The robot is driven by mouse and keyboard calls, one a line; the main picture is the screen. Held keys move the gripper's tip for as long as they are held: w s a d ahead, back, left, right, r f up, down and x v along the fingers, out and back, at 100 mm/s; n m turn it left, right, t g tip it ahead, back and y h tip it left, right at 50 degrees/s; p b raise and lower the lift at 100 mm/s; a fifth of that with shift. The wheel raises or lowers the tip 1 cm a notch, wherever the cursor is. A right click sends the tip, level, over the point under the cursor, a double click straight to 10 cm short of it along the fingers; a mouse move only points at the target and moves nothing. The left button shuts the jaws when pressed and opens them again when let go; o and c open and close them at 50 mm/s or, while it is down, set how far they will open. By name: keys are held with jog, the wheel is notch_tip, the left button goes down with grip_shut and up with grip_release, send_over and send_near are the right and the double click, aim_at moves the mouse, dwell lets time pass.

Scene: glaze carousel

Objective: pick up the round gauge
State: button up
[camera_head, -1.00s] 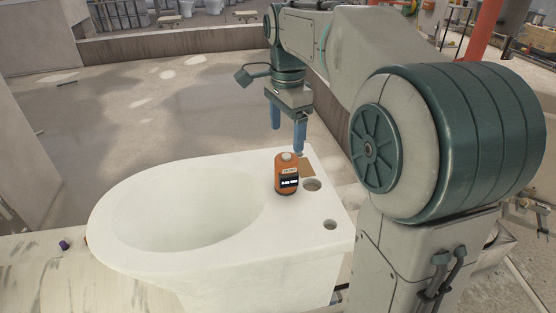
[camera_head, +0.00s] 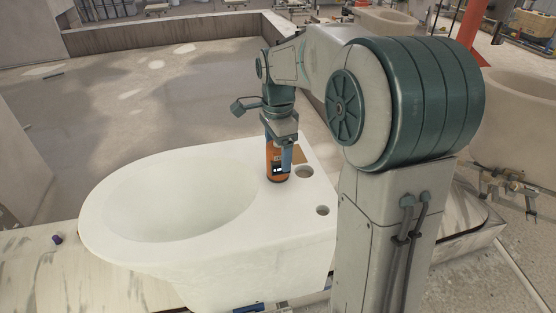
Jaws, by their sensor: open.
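The orange round gauge (camera_head: 271,163), with a dark display band, stands upright on the flat rear deck of the white toilet-like basin (camera_head: 215,252). My gripper (camera_head: 279,160) points down over it with blue fingers. One finger stands in front of the gauge's right side and hides part of it. The other finger is mostly hidden, so I cannot tell whether either touches the gauge. The gauge's top is hidden by the gripper. The jaws are open.
Two round holes (camera_head: 304,172) (camera_head: 322,210) and a tan patch (camera_head: 300,154) are on the deck beside the gauge. The basin's wide bowl opens to the left. A small purple thing (camera_head: 57,239) lies on the marbled surface at far left.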

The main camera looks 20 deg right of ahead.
jog(key=shift+f, duration=1.35)
jog(key=c, duration=1.1)
jog(key=shift+o, duration=0.2)
